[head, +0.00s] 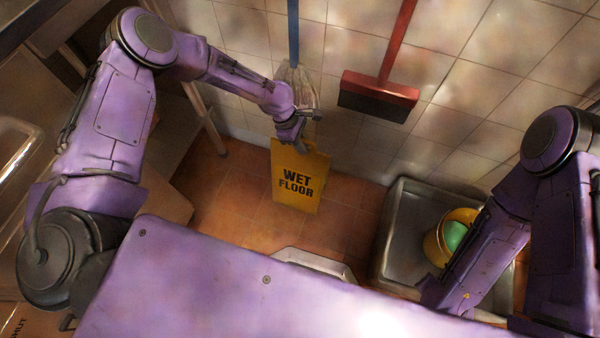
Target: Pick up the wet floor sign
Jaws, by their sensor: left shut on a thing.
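The wet floor sign (297,186) is a yellow panel with black "WET FLOOR" lettering. It stands near the tiled wall, in the middle of the head view. My left gripper (299,143) is at the sign's top edge and is shut on it. The fingertips partly cover that edge. I cannot tell whether the sign's foot touches the floor. My right arm comes in from the right, and its gripper is out of sight behind my body at the lower right.
A red broom (380,88) and a mop (296,84) hang on the wall behind. A grey sink (393,235) at right holds a yellow bucket (433,246) with a green thing inside. A metal tray-like thing (305,258) is in front. Red floor tiles (230,215) are clear left of the sign.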

